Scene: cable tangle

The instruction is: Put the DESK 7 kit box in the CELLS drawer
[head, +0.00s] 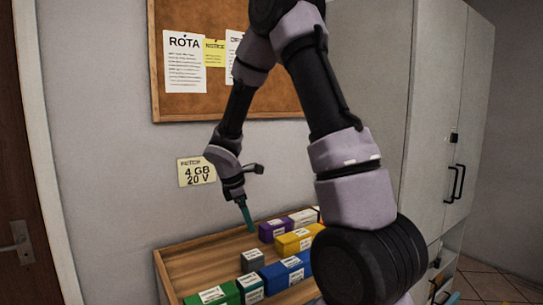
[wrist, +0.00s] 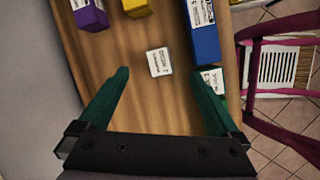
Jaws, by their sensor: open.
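Several small labelled boxes stand on a wooden top; their labels are too small to read, so I cannot tell which is the DESK 7 kit box. A small grey box (head: 252,261) with a white label stands in the middle; what looks like the same box (wrist: 158,62) shows in the wrist view ahead of the fingers. My gripper (head: 249,229) has teal fingers and hangs above the boxes. In the wrist view my gripper (wrist: 165,90) is open, with nothing between its fingers. No drawer marked CELLS can be made out.
Around it stand a blue box (head: 286,273), a yellow box (head: 297,242), a purple box (head: 272,231) and a green box (head: 213,296). The wooden top (head: 190,260) is bare at left. A tall cabinet (head: 448,120) stands right. A magenta chair-like frame (wrist: 280,25) is beside the top.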

